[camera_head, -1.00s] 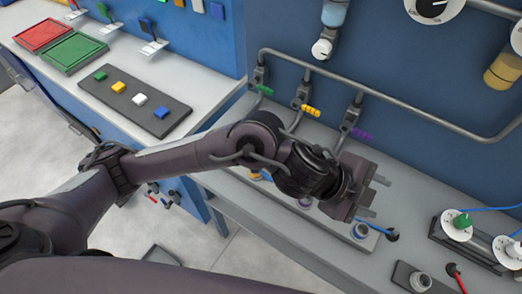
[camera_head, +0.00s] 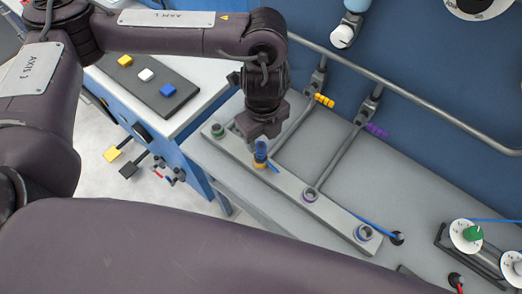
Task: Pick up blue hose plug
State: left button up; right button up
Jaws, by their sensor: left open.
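The blue hose plug (camera_head: 261,148) stands upright at the yellow-ringed socket (camera_head: 260,163) on the long grey socket bar (camera_head: 288,184). Its blue hose (camera_head: 275,168) leaves toward the lower right and passes partly behind the bar. My left gripper (camera_head: 261,138) points down right above the plug, with its open fingertips at the plug's top. I cannot tell whether the fingers touch it. My right gripper is not in view.
Other sockets on the bar have green (camera_head: 217,130), purple (camera_head: 310,195) and blue (camera_head: 364,233) rings. Grey pipes with yellow (camera_head: 325,100) and purple (camera_head: 377,130) handles run behind. The blue hose ends at a black hole (camera_head: 397,238).

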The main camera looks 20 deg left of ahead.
aim_at(261, 145)
pick_arm(q)
jog(key=f, duration=0.5)
jog(key=shift+s+a, duration=0.15)
jog(key=shift+s, duration=0.05)
grip_shut()
